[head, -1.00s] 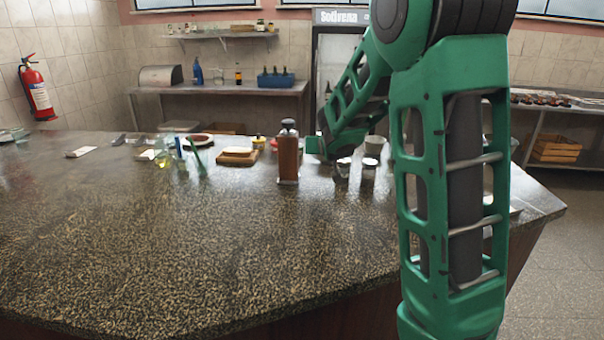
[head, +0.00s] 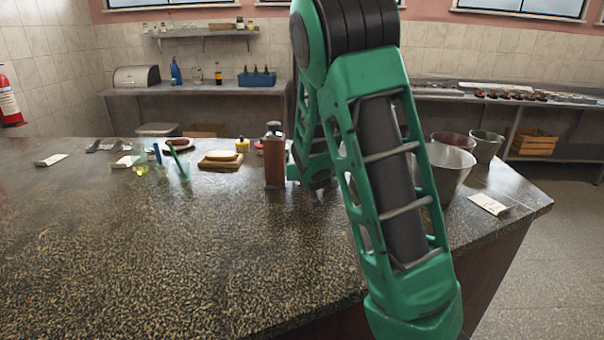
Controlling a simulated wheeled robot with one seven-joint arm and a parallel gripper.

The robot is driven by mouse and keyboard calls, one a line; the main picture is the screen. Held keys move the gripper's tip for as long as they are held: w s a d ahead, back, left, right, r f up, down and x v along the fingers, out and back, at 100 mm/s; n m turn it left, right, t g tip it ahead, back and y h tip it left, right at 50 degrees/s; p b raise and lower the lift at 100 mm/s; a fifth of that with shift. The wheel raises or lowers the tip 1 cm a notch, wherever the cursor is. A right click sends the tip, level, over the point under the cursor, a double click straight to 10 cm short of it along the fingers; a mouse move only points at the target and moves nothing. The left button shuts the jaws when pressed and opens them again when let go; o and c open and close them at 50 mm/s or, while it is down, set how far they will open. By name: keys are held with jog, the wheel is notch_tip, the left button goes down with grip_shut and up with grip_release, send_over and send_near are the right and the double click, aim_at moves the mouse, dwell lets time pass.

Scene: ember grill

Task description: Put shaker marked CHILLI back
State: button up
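No shaker with a readable CHILLI label shows. A tall brown wooden mill-like thing with a dark top (head: 274,158) stands upright on the counter, just left of my arm. My gripper (head: 317,182) is low over the counter, right of this mill, and mostly hidden behind my green arm links. I cannot see its fingertips clearly, nor whether they hold anything. The small metal-topped shakers seen earlier near my gripper are hidden behind the arm now.
A board with bread (head: 220,160), a glass with a green utensil (head: 181,168) and a yellow-topped jar (head: 242,145) stand left. The counter's front left (head: 150,250) is clear.

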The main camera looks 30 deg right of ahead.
jog(key=shift+f, duration=0.45)
jog(key=o, duration=0.9)
jog(key=shift+s, duration=0.1)
jog(key=v, duration=1.2)
